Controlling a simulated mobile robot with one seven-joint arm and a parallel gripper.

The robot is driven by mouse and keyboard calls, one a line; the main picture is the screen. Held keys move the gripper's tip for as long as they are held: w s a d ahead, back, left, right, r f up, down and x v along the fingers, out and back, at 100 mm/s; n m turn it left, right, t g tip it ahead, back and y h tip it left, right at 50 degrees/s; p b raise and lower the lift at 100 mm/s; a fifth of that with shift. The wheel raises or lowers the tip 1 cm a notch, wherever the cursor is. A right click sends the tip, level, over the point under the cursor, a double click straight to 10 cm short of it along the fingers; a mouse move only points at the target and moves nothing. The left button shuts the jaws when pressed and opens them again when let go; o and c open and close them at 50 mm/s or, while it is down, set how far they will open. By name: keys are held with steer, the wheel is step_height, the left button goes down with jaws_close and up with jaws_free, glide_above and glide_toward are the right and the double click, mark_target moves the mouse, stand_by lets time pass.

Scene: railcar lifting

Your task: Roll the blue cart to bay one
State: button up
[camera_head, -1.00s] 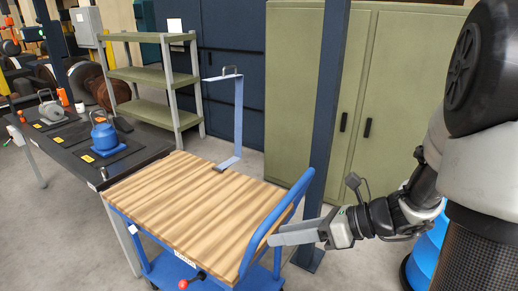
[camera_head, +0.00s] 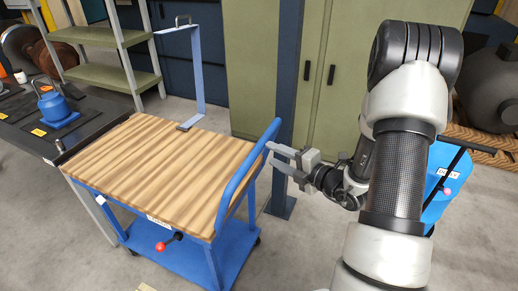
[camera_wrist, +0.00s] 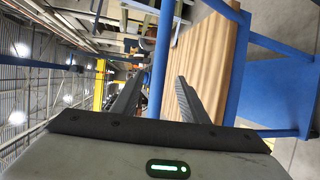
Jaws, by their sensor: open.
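The blue cart (camera_head: 233,252) has a striped wooden top (camera_head: 160,155) and stands level on the floor, its far left end close to the dark bench. Its blue push handle (camera_head: 236,188) rises at the right end. A red-knobbed lever (camera_head: 165,244) and a small white label (camera_head: 158,219) are on its near side. My gripper (camera_head: 269,155) is open at the handle, reaching from the right. In the wrist view the blue handle bar (camera_wrist: 161,62) runs between the two open fingers; contact cannot be told. I cannot identify bay one.
A dark bench (camera_head: 88,132) with a blue kettle-like item (camera_head: 54,104) is at left. A blue bent bracket (camera_head: 196,75) stands behind the cart. A dark post (camera_head: 284,100) and green cabinets (camera_head: 250,60) stand behind. A blue object (camera_head: 434,205) with a black bar is at right.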

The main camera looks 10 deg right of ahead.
mark_target(262, 149)
steer(key=x, duration=0.7)
steer(key=shift+w+a+f, duration=0.1)
steer(key=shift+w+a, duration=0.1)
steer(key=shift+w, duration=0.15)
jaws_close()
